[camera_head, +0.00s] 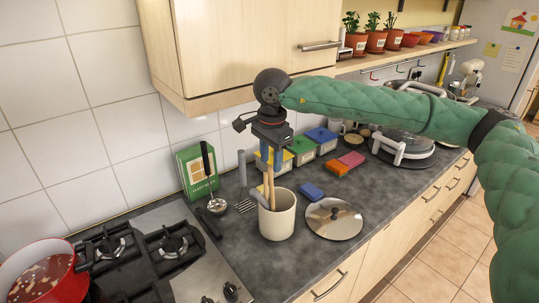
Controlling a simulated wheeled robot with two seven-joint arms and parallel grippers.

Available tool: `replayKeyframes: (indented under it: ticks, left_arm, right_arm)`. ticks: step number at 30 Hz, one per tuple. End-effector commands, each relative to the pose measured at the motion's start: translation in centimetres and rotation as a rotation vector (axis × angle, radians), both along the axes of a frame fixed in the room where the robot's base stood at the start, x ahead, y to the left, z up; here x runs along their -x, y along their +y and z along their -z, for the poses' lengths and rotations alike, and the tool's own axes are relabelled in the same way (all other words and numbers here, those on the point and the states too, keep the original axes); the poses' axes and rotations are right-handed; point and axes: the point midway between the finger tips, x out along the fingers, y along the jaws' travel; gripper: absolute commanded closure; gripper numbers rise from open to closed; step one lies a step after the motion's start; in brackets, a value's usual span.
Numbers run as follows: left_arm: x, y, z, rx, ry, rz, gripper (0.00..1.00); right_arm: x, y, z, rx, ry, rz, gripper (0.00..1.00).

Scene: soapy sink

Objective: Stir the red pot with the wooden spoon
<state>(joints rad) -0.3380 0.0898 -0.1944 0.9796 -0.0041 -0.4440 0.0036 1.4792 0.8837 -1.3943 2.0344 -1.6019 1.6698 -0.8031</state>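The red pot (47,275) stands on the stove at the lower left, cut off by the picture's edge, with brownish-red contents inside. A cream utensil crock (278,218) stands on the dark counter. Light wooden handles (270,188) stick up out of it; one looks like the wooden spoon, but its lower end is hidden in the crock. My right gripper (269,158) points down directly over the crock, its fingers at the tops of the handles. Whether the fingers are closed on a handle is not clear. My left gripper is out of view.
A metal lid (333,219) lies right of the crock. Sponges and small boxes sit behind. A wall cabinet (240,45) hangs close above my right gripper.

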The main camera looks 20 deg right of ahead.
Motion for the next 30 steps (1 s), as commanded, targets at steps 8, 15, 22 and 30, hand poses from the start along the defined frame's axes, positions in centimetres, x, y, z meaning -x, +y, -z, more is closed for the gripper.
replayKeyframes:
  ticks: [8, 15, 22, 30]
  left_arm:
    - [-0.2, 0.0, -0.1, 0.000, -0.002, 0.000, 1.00]
    - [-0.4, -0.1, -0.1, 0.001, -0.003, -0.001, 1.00]
    - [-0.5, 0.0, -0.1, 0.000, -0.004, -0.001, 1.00]
    - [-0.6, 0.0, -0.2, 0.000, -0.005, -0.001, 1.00]
  right_arm:
    - [-0.1, 0.1, 3.9, -0.001, 0.004, 0.000, 0.62]
    - [-0.2, 0.1, 6.3, -0.002, 0.002, 0.001, 0.62]
    - [-0.2, 0.1, 7.0, -0.003, 0.002, 0.000, 0.62]
    - [-0.2, 0.1, 7.0, -0.003, 0.002, 0.000, 0.80]
